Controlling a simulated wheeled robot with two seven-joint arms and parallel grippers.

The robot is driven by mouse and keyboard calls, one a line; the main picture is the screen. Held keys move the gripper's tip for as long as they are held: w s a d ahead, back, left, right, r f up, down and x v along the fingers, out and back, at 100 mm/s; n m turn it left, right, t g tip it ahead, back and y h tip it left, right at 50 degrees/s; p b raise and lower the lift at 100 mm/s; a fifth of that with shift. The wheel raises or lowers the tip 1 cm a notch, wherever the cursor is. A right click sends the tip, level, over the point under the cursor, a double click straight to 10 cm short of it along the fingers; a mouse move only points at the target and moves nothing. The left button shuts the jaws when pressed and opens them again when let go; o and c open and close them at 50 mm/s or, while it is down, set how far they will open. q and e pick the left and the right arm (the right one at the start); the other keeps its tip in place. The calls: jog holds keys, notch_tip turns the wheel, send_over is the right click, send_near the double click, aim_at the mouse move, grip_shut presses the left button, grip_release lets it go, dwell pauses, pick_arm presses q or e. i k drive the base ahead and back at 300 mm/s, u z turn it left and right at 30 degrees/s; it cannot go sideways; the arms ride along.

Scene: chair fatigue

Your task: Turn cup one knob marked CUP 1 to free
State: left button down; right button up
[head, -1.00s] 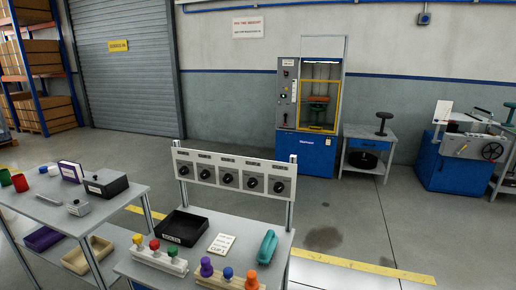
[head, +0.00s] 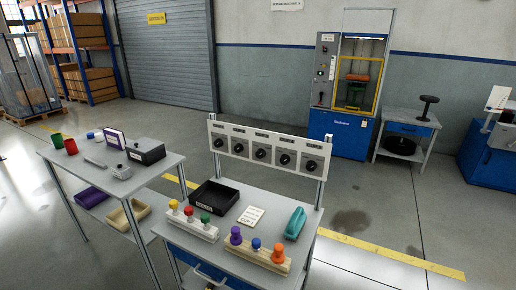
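A white panel (head: 250,134) with a row of several black round knobs stands on two posts at the back of a grey workbench. Each knob has a small label above it, too small to read from here. The leftmost knob (head: 219,143) and the rightmost knob (head: 311,166) show clearly, with the middle knob (head: 261,154) between them. I cannot tell which one is marked CUP 1. Neither of my grippers shows in the head view.
A second table (head: 75,164) stands left. A blue test machine (head: 340,134) stands behind. Open floor lies to the right.

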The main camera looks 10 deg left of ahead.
aim_at(218, 144)
jog(key=k, duration=1.25)
jog(key=u, duration=0.8)
jog(key=i, duration=1.5)
jog(key=z, duration=0.7)
jog(key=i, duration=0.4)
jog(key=z, duration=0.4)
